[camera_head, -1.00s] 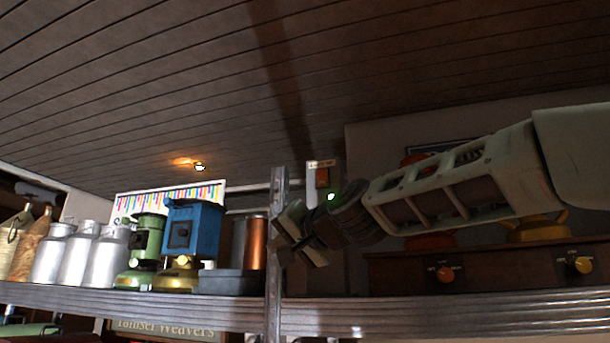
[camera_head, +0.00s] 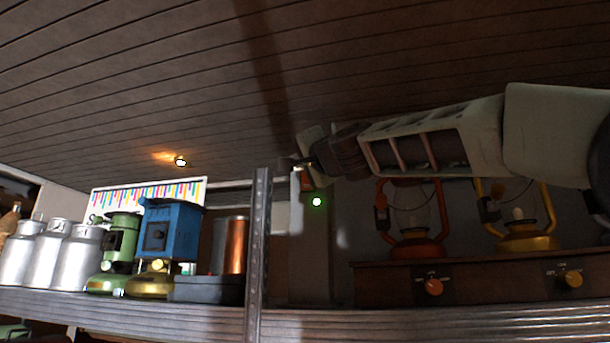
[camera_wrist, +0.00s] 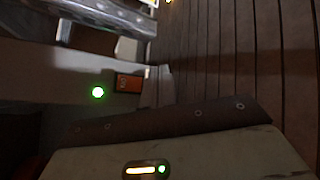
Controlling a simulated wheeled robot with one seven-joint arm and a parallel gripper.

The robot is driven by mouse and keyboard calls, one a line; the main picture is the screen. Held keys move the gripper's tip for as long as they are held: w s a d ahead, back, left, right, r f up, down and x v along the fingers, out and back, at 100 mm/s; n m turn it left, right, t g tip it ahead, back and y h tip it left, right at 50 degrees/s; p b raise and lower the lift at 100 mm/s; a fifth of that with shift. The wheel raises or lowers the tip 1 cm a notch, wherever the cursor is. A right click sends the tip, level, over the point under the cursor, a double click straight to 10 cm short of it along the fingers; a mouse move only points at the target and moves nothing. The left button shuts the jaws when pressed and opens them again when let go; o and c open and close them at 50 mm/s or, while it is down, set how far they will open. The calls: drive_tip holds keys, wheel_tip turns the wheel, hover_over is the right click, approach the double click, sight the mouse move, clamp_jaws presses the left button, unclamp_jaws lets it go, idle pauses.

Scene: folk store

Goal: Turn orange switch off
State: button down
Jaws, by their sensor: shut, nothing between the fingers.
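An orange rocker switch (camera_head: 307,180) is on a pale upright post behind the metal shelf. In the head view my gripper partly covers it. It shows more fully in the wrist view (camera_wrist: 128,82), beside a lit green light (camera_wrist: 97,92). The same green light (camera_head: 317,202) glows just below the switch in the head view. My gripper (camera_head: 284,163) is shut and empty, at the top of the post, just above and left of the switch. I cannot tell whether it touches the switch. An orange knob (camera_head: 433,287) is on the wooden box at right.
A metal shelf upright (camera_head: 258,245) stands left of the post. An orange lantern (camera_head: 417,245) and a yellow lantern (camera_head: 528,240) stand on the wooden box (camera_head: 375,285), which also has a yellow knob (camera_head: 570,280). Milk cans, a blue grinder (camera_head: 172,235) and a copper cylinder (camera_head: 236,248) fill the left.

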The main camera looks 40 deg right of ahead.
sight(301, 173)
drive_tip(key=w+d+r+b, duration=0.1)
drive_tip(key=w+d+b, duration=0.1)
drive_tip(key=w+d, duration=0.3)
drive_tip(key=shift+w+d+b, duration=0.2)
drive_tip(key=shift+d+b, duration=0.1)
drive_tip(key=shift+d, duration=0.65)
drive_tip(key=shift+w+d, duration=0.1)
idle(1.5)
drive_tip(key=shift+w+d, duration=0.15)
drive_tip(key=shift+d, duration=0.05)
drive_tip(key=shift+w+d+r, duration=0.1)
drive_tip(key=shift+w+d, duration=0.1)
drive_tip(key=shift+d, duration=0.1)
idle(0.7)
drive_tip(key=shift+a, duration=0.15)
drive_tip(key=shift+s+a, duration=0.45)
drive_tip(key=shift+a, duration=0.05)
